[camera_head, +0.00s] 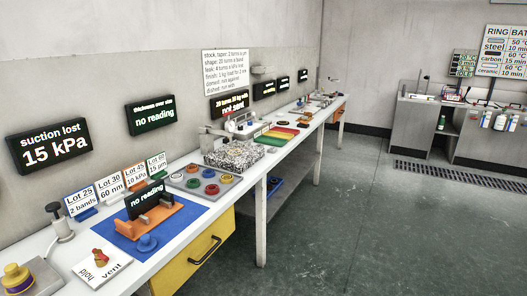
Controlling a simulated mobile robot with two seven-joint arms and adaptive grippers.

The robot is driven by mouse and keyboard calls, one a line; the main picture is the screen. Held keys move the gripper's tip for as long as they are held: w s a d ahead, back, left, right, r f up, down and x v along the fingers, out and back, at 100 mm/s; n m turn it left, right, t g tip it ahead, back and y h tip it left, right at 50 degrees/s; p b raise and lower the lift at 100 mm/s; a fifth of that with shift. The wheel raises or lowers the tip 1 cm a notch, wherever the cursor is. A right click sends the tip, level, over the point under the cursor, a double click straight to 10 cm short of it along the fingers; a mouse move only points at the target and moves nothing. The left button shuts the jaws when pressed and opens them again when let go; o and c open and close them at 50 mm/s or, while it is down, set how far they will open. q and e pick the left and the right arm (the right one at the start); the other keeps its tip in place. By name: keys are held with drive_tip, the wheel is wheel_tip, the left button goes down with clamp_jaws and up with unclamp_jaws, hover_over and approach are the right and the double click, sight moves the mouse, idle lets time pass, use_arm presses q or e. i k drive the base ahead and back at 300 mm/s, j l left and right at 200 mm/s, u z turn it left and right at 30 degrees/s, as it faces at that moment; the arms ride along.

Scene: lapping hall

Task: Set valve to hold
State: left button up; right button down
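The valve is a small red and orange knob (99,256) on a white plate (103,269) near the front left of the long bench. A black display (49,145) on the wall above reads "suction lost 15 kPa". Neither of my grippers shows in the head view.
A yellow knob on a grey base (17,278) and a black-topped post (57,222) stand left of the plate. A blue mat (185,222) with an orange stand (152,218) lies to the right. The floor (350,220) right of the bench is clear.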

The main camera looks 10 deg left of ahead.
sight(98, 255)
drive_tip(key=j+u, duration=0.1)
drive_tip(key=u, duration=0.35)
drive_tip(key=j+u, duration=0.1)
drive_tip(key=u, duration=0.4)
drive_tip(key=j+u, duration=0.1)
drive_tip(key=u, duration=0.35)
drive_tip(key=k, duration=0.05)
